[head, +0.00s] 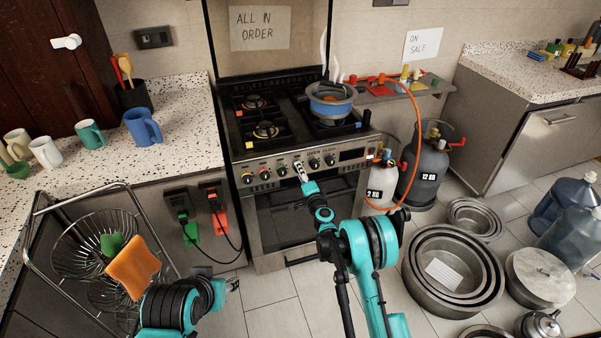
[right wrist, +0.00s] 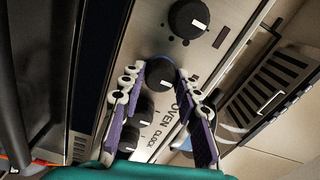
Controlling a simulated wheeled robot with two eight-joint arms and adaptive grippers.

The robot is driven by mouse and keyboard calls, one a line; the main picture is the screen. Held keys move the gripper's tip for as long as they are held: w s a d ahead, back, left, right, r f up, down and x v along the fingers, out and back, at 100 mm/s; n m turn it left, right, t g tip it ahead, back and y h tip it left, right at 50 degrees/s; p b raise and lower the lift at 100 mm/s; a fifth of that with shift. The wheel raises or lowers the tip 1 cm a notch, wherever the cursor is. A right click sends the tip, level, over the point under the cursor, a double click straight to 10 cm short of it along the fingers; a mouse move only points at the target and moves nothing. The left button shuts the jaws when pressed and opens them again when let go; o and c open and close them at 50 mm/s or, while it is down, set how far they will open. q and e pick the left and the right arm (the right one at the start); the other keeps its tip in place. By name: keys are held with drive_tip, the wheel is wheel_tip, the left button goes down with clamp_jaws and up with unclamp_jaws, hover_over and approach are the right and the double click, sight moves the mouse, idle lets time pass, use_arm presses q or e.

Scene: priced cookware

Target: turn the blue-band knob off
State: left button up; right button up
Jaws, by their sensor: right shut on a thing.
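The stove (head: 290,130) stands at the back with a row of black knobs on its front panel, some with coloured bands. My right gripper (head: 300,172) is at the middle of this row. In the right wrist view, my right gripper (right wrist: 158,92) has its fingers on both sides of a dark knob (right wrist: 160,78) with a white mark and a bluish rim, and is shut on it. In the head view the gripper covers this knob. My left gripper (head: 232,284) is low, left of the stove, away from the knobs; its fingers are too small to read.
A steaming blue pot (head: 331,101) sits on the right burners. An orange hose (head: 417,130) runs to gas cylinders (head: 428,168) right of the stove. Nested metal pans (head: 452,270) lie on the floor at right. A wire rack (head: 88,240) stands at left.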

drive_tip(key=o, duration=0.9)
drive_tip(key=shift+s, duration=0.1)
drive_tip(key=v, duration=1.2)
